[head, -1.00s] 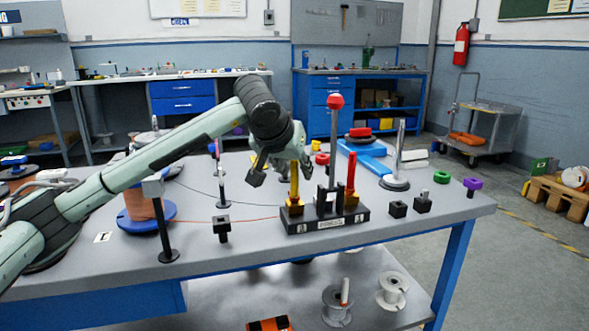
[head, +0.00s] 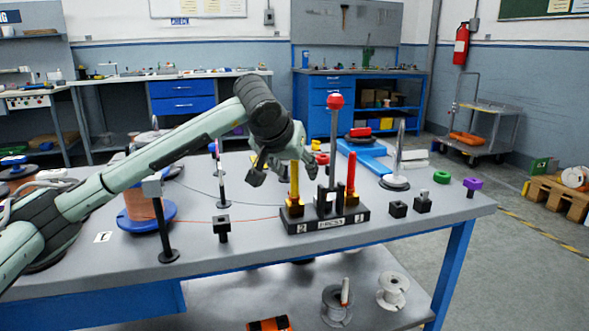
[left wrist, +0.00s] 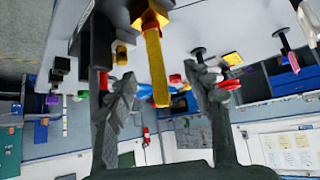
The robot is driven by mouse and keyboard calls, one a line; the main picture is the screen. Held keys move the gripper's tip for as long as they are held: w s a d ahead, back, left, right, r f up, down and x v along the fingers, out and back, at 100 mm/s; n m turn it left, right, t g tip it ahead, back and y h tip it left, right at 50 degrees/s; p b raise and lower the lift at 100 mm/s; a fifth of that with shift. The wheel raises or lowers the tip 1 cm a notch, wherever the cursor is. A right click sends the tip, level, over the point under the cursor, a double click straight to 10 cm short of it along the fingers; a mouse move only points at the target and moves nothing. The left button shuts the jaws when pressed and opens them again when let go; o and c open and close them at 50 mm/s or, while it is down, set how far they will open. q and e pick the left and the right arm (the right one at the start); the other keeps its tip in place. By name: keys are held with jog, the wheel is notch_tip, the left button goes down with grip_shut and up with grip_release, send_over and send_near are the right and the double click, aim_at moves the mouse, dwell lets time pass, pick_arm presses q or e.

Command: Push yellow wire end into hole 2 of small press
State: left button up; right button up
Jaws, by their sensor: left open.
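The small press (head: 326,222) is a dark block near the table's front edge, with labels 2 at left and 1 at right. A yellow upright bar (head: 294,181) stands in a yellow-brown block on its label 2 side; a red bar (head: 351,172) stands at label 1. A thin orange wire (head: 238,220) runs from the copper spool to the press's left side. My left gripper (head: 285,172) is open around the yellow bar's upper part. In the left wrist view the bar (left wrist: 156,65) shows between the spread fingers (left wrist: 155,85). The holes and wire end cannot be made out.
A tall post with a red knob (head: 335,101) rises behind the press. Small black blocks (head: 398,209) stand to its right, and a black stand (head: 222,228) to its left. The copper spool (head: 140,203) is farther left. The front right tabletop is clear.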

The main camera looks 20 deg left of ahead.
dwell(0.3)
pick_arm(q)
jog(key=shift+p+v, duration=1.05)
jog(key=shift+v, duration=2.3)
jog(key=shift+s+r, duration=0.15)
